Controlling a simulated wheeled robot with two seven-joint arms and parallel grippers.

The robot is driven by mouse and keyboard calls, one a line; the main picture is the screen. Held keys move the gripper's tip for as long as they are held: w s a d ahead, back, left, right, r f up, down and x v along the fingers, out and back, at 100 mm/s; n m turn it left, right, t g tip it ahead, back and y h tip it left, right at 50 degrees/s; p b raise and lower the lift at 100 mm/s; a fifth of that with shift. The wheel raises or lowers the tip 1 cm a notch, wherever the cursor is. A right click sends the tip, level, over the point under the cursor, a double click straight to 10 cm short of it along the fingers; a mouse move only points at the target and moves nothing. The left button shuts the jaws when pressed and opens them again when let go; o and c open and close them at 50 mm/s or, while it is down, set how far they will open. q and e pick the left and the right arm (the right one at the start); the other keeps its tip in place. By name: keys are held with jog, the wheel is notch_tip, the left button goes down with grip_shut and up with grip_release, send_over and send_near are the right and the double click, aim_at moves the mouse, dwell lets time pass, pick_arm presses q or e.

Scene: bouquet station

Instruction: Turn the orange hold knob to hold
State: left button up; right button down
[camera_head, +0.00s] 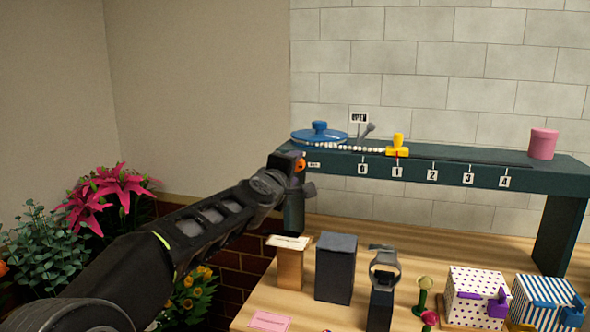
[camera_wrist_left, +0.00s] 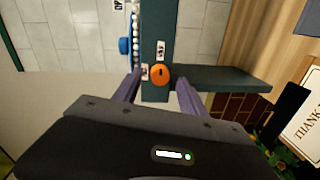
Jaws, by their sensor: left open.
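The round orange hold knob (camera_head: 300,165) sits on the front face of the dark green raised shelf (camera_head: 450,172), at its left end. In the left wrist view the knob (camera_wrist_left: 161,75) shows face-on, with a small dark mark on it and small white labels beside it. My left gripper (camera_head: 297,178) is at the knob, partly covering it in the head view. In the left wrist view its two fingers (camera_wrist_left: 159,82) are open, one on each side of the knob with gaps visible. I cannot tell how deep they reach. My right gripper is not in view.
On the shelf are a blue lidded disc (camera_head: 319,134), a row of white beads, a yellow slider (camera_head: 398,144) near mark 1, an OPEN sign (camera_head: 359,118) and a pink pot (camera_head: 543,144). Below stand a dark block (camera_head: 335,268), a watch stand and patterned boxes (camera_head: 478,296). Flowers are left.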

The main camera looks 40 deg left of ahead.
pick_arm(q)
jog(key=v, duration=0.6)
jog(key=shift+s, duration=0.15)
dwell(0.3)
